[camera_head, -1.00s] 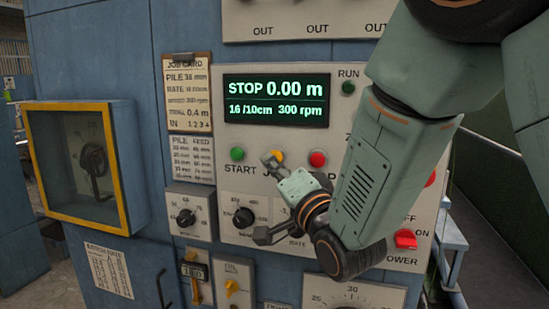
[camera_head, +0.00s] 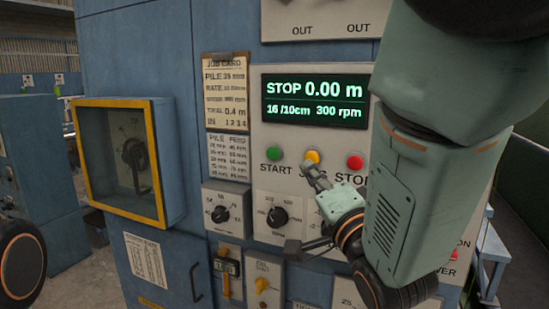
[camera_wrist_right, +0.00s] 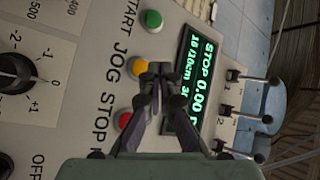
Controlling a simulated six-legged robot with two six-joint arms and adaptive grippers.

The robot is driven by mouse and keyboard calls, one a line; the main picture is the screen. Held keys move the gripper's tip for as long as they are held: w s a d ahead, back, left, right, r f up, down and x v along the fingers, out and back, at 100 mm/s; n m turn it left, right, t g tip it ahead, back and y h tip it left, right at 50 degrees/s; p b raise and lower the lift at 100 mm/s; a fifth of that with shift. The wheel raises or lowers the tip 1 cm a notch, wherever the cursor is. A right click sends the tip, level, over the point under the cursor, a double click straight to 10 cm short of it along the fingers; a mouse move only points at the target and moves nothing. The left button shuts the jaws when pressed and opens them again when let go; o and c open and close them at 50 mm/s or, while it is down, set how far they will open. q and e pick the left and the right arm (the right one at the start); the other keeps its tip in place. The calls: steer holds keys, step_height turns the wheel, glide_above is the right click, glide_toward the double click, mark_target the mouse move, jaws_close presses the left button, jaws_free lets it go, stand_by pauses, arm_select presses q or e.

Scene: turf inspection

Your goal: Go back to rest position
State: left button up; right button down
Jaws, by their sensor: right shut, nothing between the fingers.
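My right gripper (camera_head: 313,172) is in front of the control panel, near the yellow button (camera_head: 312,156), with its fingers together and empty. In the right wrist view my right gripper (camera_wrist_right: 162,72) shows its fingertips closed between the yellow button (camera_wrist_right: 140,69) and the display (camera_wrist_right: 195,85). I cannot tell whether it touches the panel. The display (camera_head: 315,99) reads STOP 0.00 m, 16/10cm, 300 rpm. My left gripper is not in view; a dark round part sits at the lower left edge.
The green START button (camera_head: 275,154) and red STOP button (camera_head: 354,162) flank the yellow one. Dials (camera_head: 277,217) sit below. A yellow-framed box (camera_head: 160,165) juts out at left. Levers (camera_wrist_right: 232,75) stand out at right in the wrist view. A job card (camera_head: 226,93) hangs left of the display.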

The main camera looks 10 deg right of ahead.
steer(key=shift+s+a+r+n+y, duration=0.15)
steer(key=shift+a+n+y, duration=0.2)
steer(key=shift+a, duration=0.3)
steer(key=shift+s+a+r+n+y, duration=0.1)
steer(key=shift+a+n+y, duration=0.05)
steer(key=shift+a+n, duration=0.4)
steer(key=shift+w+d+f, duration=0.15)
steer(key=shift+w+d, duration=0.3)
steer(key=shift+w, duration=0.15)
steer(key=shift+w+d+f, duration=0.15)
steer(key=shift+w+d, duration=0.25)
steer(key=shift+w, duration=0.15)
